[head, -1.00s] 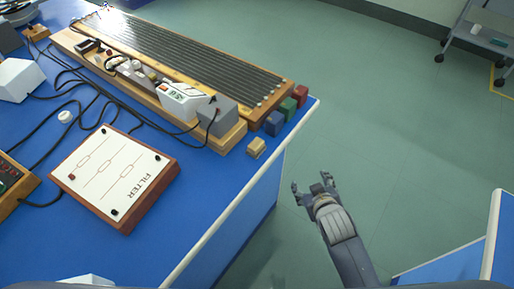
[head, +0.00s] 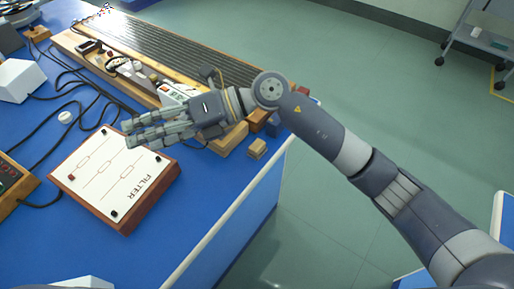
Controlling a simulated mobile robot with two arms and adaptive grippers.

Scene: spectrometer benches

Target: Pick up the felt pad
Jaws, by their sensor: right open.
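My right gripper (head: 132,134) is open. It reaches in from the right over the blue bench, with its fingers pointing left above the top edge of the filter board (head: 112,182). Nothing shows between its fingers. No thing is plainly marked as the felt pad. A small tan block (head: 257,149) at the bench's right edge may be it, but I cannot tell. The block lies below my right wrist in the picture, apart from the fingers.
A long ribbed wooden apparatus (head: 182,52) fills the back of the blue bench (head: 205,208). Black cables, a white box (head: 19,80) and a round white knob (head: 65,117) are at the left. Green floor (head: 350,75) lies open at right. A trolley (head: 487,38) stands far right.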

